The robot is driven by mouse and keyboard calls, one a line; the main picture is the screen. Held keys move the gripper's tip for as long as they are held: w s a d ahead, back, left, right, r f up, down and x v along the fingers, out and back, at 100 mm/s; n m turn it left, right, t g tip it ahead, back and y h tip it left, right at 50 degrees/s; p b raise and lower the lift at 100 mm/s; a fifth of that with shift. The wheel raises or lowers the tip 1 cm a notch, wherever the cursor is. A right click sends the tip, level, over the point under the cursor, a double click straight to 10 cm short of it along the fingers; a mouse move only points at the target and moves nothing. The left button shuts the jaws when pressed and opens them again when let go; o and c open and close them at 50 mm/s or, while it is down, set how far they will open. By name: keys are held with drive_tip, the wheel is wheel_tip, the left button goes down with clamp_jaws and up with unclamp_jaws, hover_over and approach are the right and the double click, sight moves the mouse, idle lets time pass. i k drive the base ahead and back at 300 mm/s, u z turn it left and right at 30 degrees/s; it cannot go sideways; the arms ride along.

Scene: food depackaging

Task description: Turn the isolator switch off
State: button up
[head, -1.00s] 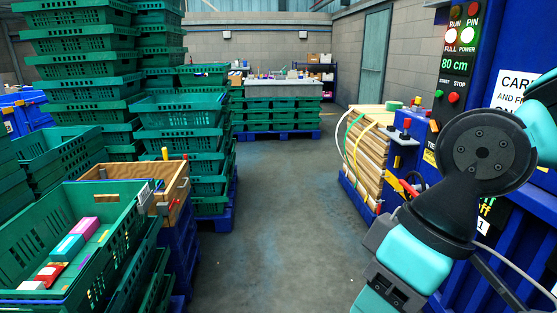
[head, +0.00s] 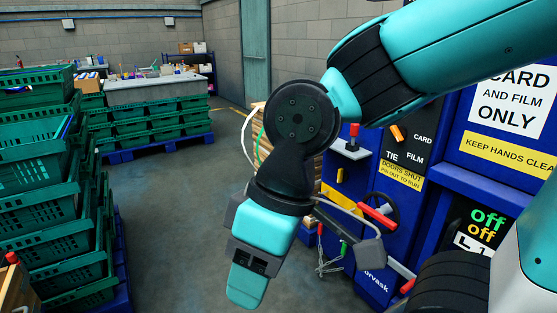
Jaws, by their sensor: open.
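I cannot pick out the isolator switch for certain. A black panel (head: 476,246) reading "off" in green and yellow shows at the right on the blue machine (head: 440,185), partly cut off by my arm. A red handle (head: 378,216) sits by a dark handwheel left of that panel. An orange selector (head: 397,134) is on a black plate marked TIE, CARD and FILM. My gripper (head: 305,248) hangs in front of the machine's left side.
A red-knobbed lever (head: 353,133) stands on a small shelf. Red and green grips (head: 343,248) with a chain hang beside my gripper. Green crate stacks (head: 45,195) stand at the left. The grey floor (head: 165,215) between is clear.

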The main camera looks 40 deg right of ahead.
sight(342, 175)
drive_tip(key=i, duration=3.4)
drive_tip(key=z, duration=1.75)
drive_tip(key=k, duration=0.15)
drive_tip(key=z, duration=0.3)
